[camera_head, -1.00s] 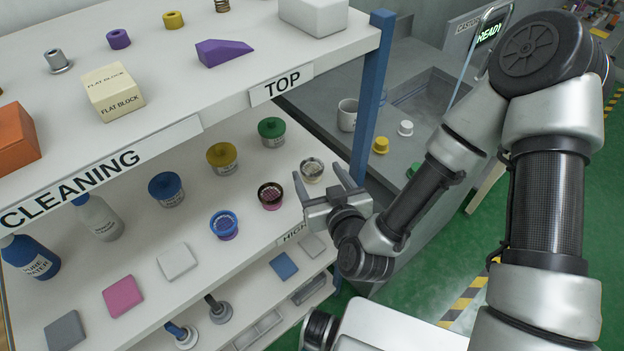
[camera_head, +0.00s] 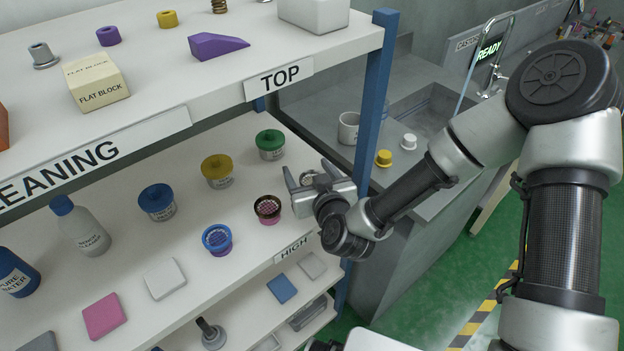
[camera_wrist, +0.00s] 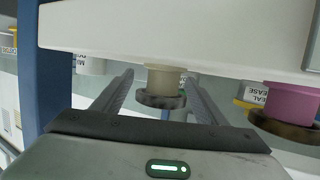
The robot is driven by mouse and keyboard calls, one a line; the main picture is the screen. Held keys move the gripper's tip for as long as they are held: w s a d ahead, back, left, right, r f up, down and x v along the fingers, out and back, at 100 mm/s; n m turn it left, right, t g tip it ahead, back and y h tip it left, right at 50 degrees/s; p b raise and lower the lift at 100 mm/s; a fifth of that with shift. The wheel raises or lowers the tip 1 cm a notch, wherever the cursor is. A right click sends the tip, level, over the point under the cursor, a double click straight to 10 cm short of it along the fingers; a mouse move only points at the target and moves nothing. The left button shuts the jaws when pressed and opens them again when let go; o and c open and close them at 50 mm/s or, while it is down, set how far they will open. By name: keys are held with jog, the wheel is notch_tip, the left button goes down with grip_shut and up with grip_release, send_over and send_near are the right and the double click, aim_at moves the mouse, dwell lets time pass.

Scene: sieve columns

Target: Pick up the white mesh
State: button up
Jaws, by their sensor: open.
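The white mesh (camera_wrist: 166,79) is a small cream cup with a dark rim. In the wrist view, which is upside down, it stands upright on the shelf between my two fingers, with gaps on both sides. In the head view it is mostly hidden behind my gripper (camera_head: 306,168), at the right end of the middle shelf. My gripper is open around the cup, and the fingers also show in the wrist view (camera_wrist: 160,76). I cannot tell whether the fingertips reach past it.
A pink sieve with a dark rim (camera_head: 268,211) and a blue-rimmed one (camera_head: 217,240) stand to the left. A green-lidded jar (camera_head: 270,145) is behind. A blue shelf post (camera_head: 371,100) rises close on the right. The top shelf (camera_head: 130,130) overhangs this level.

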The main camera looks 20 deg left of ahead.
jog(key=c, duration=1.1)
jog(key=shift+r, duration=0.1)
